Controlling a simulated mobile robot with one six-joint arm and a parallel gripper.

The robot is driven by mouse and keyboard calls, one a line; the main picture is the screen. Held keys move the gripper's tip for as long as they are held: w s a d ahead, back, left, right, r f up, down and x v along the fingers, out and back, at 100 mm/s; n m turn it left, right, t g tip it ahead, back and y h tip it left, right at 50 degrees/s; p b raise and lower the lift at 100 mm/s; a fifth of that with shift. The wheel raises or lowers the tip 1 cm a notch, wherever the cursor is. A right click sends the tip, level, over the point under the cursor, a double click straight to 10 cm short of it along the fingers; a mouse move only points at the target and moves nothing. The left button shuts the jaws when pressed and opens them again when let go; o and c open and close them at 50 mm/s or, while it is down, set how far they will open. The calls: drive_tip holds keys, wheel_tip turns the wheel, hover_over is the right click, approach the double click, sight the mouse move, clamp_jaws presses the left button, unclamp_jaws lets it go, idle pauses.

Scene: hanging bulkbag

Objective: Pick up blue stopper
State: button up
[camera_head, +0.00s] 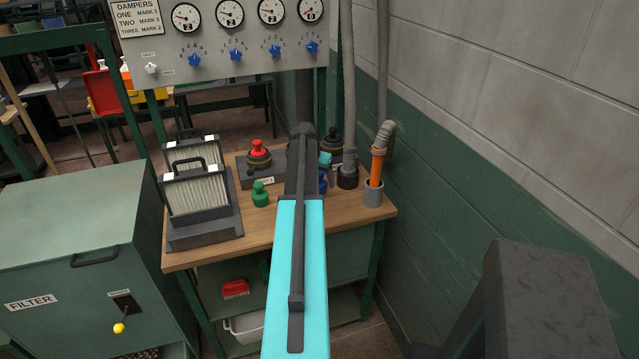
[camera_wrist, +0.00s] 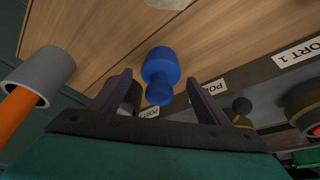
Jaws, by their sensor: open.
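The blue stopper (camera_wrist: 160,70) stands on the wooden bench top (camera_wrist: 98,38) in the wrist view, with a wide body and a narrower knob. My gripper (camera_wrist: 160,78) is open, with one finger on each side of the stopper in that picture. I cannot tell how deep the stopper sits between the fingers, and no contact shows. In the head view only a sliver of the blue stopper (camera_head: 323,183) shows beside my arm, which hides most of the gripper.
A green stopper (camera_head: 260,194) and a red stopper (camera_head: 257,148) on a port stand left of my arm. A grey cup (camera_head: 373,195) holding an orange tube (camera_head: 376,168) is at right. Filters (camera_head: 197,190) fill the bench's left. A wall (camera_head: 470,160) bounds the right.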

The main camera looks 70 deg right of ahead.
sight(320, 172)
idle(0.4)
drive_tip(key=c, duration=1.2)
drive_tip(key=shift+r, duration=0.15)
drive_tip(key=shift+r+b, duration=0.8)
drive_tip(key=shift+r, duration=0.65)
drive_tip(key=a+b, duration=0.1)
drive_tip(key=a, duration=0.4)
drive_tip(key=a+r+b, duration=0.1)
drive_tip(key=a, duration=0.4)
drive_tip(key=a+b, duration=0.1)
drive_tip(key=a, duration=0.5)
drive_tip(key=shift+w+r+b, duration=0.4)
